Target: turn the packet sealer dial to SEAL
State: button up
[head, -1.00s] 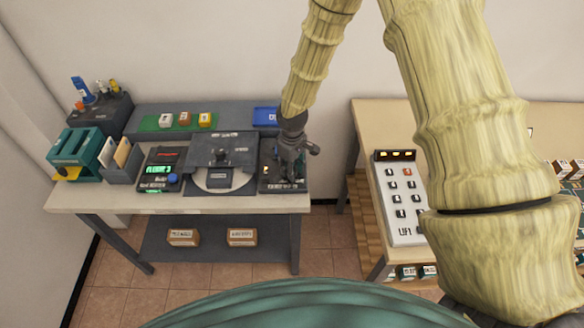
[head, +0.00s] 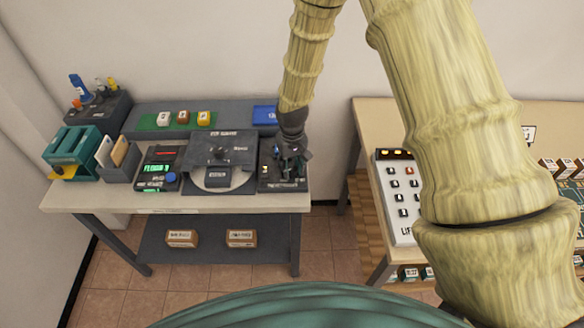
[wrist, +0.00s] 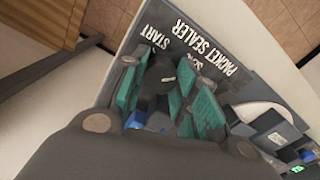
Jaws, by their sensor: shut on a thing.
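The packet sealer (head: 268,184) is a dark panel at the right end of the left bench. My gripper (head: 290,172) reaches down onto the panel from above. In the wrist view its teal-padded fingers (wrist: 165,88) are shut around the dark dial (wrist: 160,77). A small light mark shows on the dial. The fingers hide much of the dial, and I cannot tell for certain which label it points to.
Left of the sealer stands a dark machine with a round pale plate (head: 217,187), then a device with a green display (head: 157,168). A blue tray (head: 264,115) lies behind. A second table with a keypad panel (head: 402,200) stands to the right, across a gap.

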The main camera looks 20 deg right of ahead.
aim_at(292, 168)
jog(key=shift+m, duration=0.6)
jog(key=o, duration=1)
jog(key=shift+o, duration=0.2)
notch_tip(292, 168, up, 12)
dwell(0.5)
